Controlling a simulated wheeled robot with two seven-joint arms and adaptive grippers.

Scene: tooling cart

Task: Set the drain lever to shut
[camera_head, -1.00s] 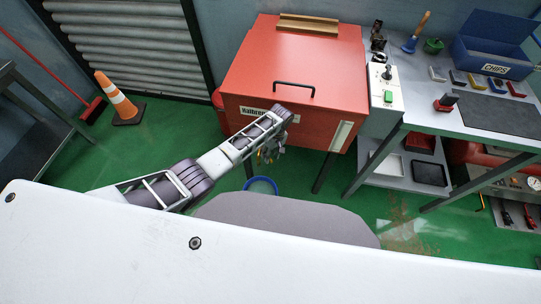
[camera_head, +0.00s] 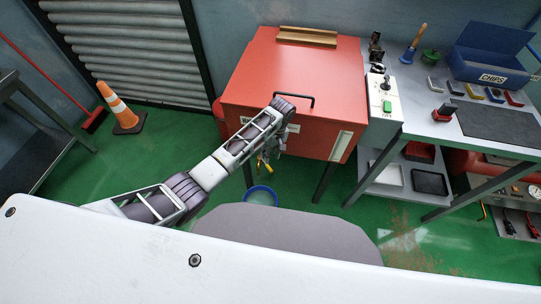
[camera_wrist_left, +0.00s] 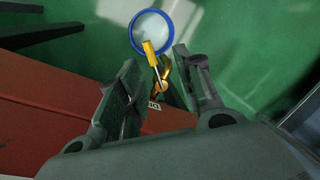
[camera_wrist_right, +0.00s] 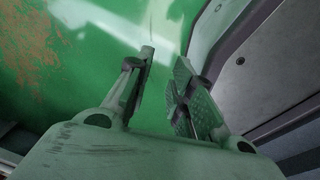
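The drain lever (camera_wrist_left: 150,54) has a yellow handle and sits on a brass-coloured valve (camera_wrist_left: 163,75) under the red machine (camera_head: 300,80). In the left wrist view the handle points up toward the blue bucket (camera_wrist_left: 134,39). The lever also shows small in the head view (camera_head: 264,166). My left gripper (camera_wrist_left: 157,60) is open, with the lever and valve showing between its fingers; I cannot tell whether it touches them. In the head view the left gripper (camera_head: 269,154) is in front of the machine. My right gripper (camera_wrist_right: 165,57) is open and empty over green floor.
The blue bucket stands on the floor below the valve, also seen in the head view (camera_head: 261,196). A grey workbench (camera_head: 470,140) with tools is at right. An orange cone (camera_head: 122,110) stands at left. Green floor is clear between cone and machine.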

